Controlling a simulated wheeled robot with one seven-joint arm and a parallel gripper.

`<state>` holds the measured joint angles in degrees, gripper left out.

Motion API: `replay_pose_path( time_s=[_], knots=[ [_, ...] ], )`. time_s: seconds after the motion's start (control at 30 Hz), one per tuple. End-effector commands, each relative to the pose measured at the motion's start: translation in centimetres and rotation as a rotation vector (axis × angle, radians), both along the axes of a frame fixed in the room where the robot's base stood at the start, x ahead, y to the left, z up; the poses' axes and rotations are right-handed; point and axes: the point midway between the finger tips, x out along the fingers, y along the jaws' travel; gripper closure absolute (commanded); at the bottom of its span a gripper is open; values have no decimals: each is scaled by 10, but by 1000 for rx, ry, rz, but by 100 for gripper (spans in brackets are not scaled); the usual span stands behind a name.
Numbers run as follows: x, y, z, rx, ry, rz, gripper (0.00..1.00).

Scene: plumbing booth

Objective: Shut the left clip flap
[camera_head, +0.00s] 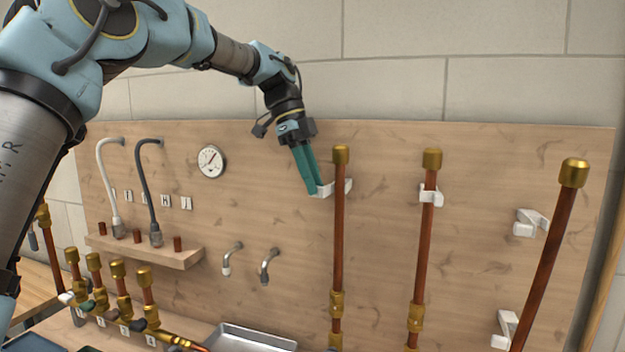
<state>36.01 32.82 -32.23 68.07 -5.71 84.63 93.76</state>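The left clip (347,186) is white and sits on the wooden board behind the upper part of the left copper pipe (338,240). White parts of it show on both sides of the pipe, and none is seen crossing the pipe's front, so its flap looks open. My gripper (316,188) points down, with its teal fingers close together and looking shut. Its tips are just left of the pipe, at the clip's left white part; I cannot tell whether they touch. The fingertips hide some of that part. Nothing is seen held.
A middle pipe (424,250) with a white clip (431,196) and a leaning right pipe (546,260) near two white clips (530,223) stand to the right. A gauge (211,161), a hose shelf (180,259) and two spouts (268,266) are left. A metal tray (228,335) lies below.

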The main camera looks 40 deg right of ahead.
Motion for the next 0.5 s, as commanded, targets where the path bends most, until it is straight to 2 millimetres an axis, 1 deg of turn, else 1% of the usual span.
replay_pose_path(
  time_s=[0.03, 0.2, 0.5],
  knots=[
    [0, 0, 0, 0, 0, 0, 83],
    [0, 0, 0, 0, 0, 0, 100],
    [0, 0, 0, 0, 0, 0, 100]
  ],
)
